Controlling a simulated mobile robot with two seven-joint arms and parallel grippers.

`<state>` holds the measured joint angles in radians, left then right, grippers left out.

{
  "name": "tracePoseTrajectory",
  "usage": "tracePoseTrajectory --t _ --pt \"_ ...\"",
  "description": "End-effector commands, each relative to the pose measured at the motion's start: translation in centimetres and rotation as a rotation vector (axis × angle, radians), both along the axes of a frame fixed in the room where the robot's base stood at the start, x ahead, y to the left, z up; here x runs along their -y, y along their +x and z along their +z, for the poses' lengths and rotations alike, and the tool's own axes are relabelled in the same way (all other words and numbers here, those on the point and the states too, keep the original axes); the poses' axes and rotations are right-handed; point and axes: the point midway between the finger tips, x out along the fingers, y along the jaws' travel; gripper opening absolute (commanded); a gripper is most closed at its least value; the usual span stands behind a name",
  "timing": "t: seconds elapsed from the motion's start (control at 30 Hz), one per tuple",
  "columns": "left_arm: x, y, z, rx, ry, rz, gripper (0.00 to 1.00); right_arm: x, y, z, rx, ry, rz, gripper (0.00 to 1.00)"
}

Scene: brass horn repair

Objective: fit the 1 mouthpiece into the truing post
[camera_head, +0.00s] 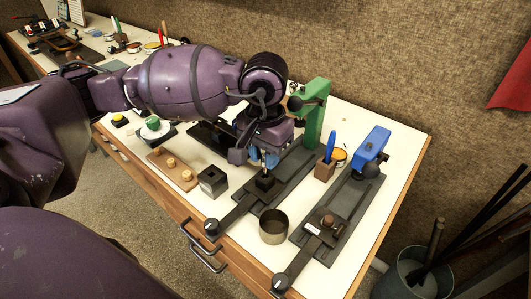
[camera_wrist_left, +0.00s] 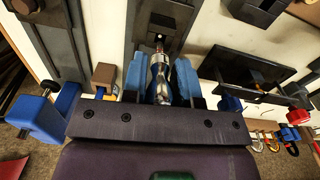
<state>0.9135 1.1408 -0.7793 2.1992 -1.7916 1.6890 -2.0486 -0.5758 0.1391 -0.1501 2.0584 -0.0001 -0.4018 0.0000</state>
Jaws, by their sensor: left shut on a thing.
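My left gripper (camera_head: 262,158) reaches down over the dark base of a green-columned fixture (camera_head: 314,115). Its blue fingers (camera_wrist_left: 160,80) are shut on the silver mouthpiece (camera_wrist_left: 160,88) in the left wrist view. The mouthpiece's narrow shank points at a small dark block (camera_head: 265,184), which looks like the truing post and also shows in the left wrist view (camera_wrist_left: 157,23). The shank tip is at or just above this block; I cannot tell whether it has entered. In the head view the gripper hides most of the mouthpiece. My right gripper is not in view.
Left of the fixture are a black square-holed box (camera_head: 213,182) and a wooden strip with brass-coloured pegs (camera_head: 172,168). A round metal cup (camera_head: 273,227) stands in front. On the right are a blue-headed fixture (camera_head: 370,146) and a wooden block (camera_head: 324,172) holding a blue-handled tool.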

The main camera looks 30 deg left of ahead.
Motion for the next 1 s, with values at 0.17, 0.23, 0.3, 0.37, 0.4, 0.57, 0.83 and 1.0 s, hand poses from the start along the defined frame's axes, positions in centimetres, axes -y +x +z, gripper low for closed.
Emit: tracePoseTrajectory --t 0.17,0.23,0.3,0.37,0.4,0.57,0.83,1.0 --pt "0.0 0.0 0.07 0.001 0.0 0.0 0.0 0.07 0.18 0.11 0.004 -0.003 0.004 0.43" --pt "-0.01 0.0 0.07 0.001 0.0 0.0 0.0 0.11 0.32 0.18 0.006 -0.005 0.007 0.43" --pt "-0.01 -0.01 0.07 0.001 0.0 0.0 0.0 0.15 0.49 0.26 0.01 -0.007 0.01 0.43" --pt "-0.01 -0.01 0.06 0.001 0.0 0.0 0.0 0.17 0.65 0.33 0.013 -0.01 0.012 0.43" --pt "-0.01 -0.01 0.06 0.001 0.0 0.0 0.0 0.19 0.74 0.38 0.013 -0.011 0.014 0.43" --pt "-0.01 0.0 0.01 0.0 0.0 0.0 0.0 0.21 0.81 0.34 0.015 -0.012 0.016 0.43" --pt "-0.02 -0.01 -0.05 -0.001 0.0 0.001 0.0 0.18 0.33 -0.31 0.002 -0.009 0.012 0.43" --pt "-0.02 -0.02 0.05 0.0 0.0 0.001 0.0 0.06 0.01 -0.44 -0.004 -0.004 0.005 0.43"
